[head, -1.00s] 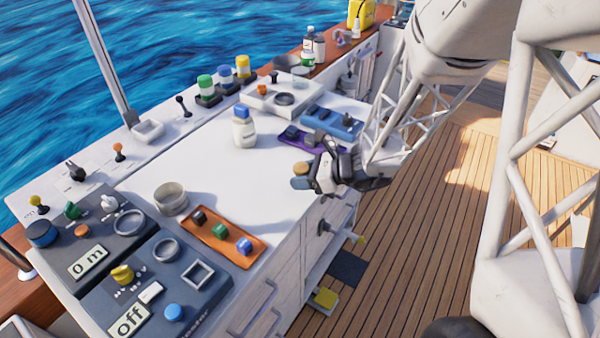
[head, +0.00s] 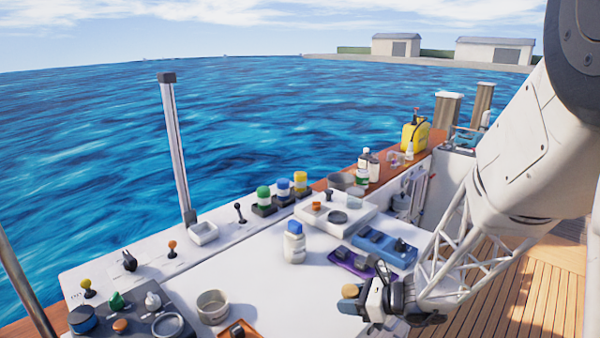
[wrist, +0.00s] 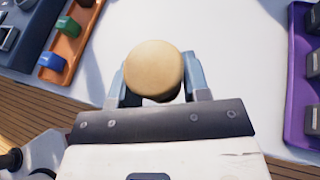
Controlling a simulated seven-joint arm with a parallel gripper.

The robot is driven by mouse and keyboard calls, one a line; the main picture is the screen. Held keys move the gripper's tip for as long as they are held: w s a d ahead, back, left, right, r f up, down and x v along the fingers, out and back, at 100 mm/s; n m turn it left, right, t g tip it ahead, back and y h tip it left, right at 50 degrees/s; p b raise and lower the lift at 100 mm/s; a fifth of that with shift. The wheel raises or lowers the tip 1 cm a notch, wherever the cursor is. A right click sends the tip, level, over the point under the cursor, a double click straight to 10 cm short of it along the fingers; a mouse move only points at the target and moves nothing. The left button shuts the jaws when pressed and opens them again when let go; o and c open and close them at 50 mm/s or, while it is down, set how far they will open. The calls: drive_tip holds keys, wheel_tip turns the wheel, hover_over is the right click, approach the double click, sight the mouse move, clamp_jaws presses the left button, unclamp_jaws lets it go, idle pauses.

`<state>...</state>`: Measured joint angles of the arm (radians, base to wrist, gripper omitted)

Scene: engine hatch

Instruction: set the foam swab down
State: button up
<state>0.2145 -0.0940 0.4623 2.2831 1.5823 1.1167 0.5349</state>
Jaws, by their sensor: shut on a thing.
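The foam swab, a tan round-topped piece (wrist: 154,68), sits between the two fingers of my gripper (wrist: 155,88) in the wrist view. My gripper is shut on it. In the head view my gripper (head: 362,302) is over the right front edge of the white worktop (head: 250,275), with the tan swab (head: 349,291) at its tip. The swab's lower part is hidden by the gripper. I cannot tell how high it is above the worktop.
A purple tray (head: 352,263) with dark pieces and a blue tray (head: 380,247) lie close behind my gripper. A white bottle with blue cap (head: 294,243) stands further left. An orange tray (wrist: 68,45) and a round bowl (head: 212,307) are at the left. The middle worktop is clear.

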drive_tip(key=w+d+r+m+t+h, duration=0.1)
drive_tip(key=w+r+m+h, duration=0.3)
drive_tip(key=w, duration=0.6)
drive_tip(key=w+d+r+m+t+h, duration=0.2)
drive_tip(key=w+r+m+t+h, duration=0.2)
drive_tip(key=w, duration=0.7)
drive_tip(key=w+d+r+m+t+h, duration=0.1)
drive_tip(key=w+r+m+h, duration=0.3)
drive_tip(key=w, duration=0.7)
drive_tip(key=shift+d+r+m+t, duration=0.15)
drive_tip(key=shift+d+m+t, duration=0.25)
drive_tip(key=shift+t, duration=0.4)
drive_tip(key=shift+a, duration=0.1)
drive_tip(key=s+a+f+n+g+y, duration=0.3)
drive_tip(key=s+f+n+g+y, duration=0.1)
drive_tip(key=s+n+g+y, duration=0.1)
drive_tip(key=s+a+f+n+g+y, duration=0.4)
drive_tip(key=s+n+y, duration=0.4)
drive_tip(key=s+n, duration=0.2)
drive_tip(key=shift+s+f+g, duration=0.45)
drive_tip(key=shift+f+g, duration=0.25)
drive_tip(key=shift+g, duration=0.1)
